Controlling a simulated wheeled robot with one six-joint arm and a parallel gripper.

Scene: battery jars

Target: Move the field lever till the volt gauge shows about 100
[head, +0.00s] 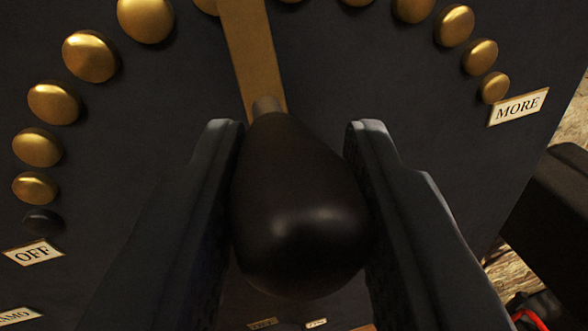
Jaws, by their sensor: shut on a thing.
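The field lever is a brass arm (252,55) with a black rounded handle (300,215). It lies near the top middle of an arc of brass studs, leaning slightly left toward its upper end. My gripper (297,150) has one finger on each side of the handle and is shut on it. An "OFF" label (33,252) is at the arc's left end, below a small black stud (42,221). A "MORE" label (518,107) is at its right end. The volt gauge is not in view, so its reading cannot be told.
Brass studs, such as one at the left (54,103) and one at the right (480,57), stand out from the dark panel (150,150). A dark block (560,215) and a red wire (533,318) are at the right. A partly cut-off label (18,316) is at lower left.

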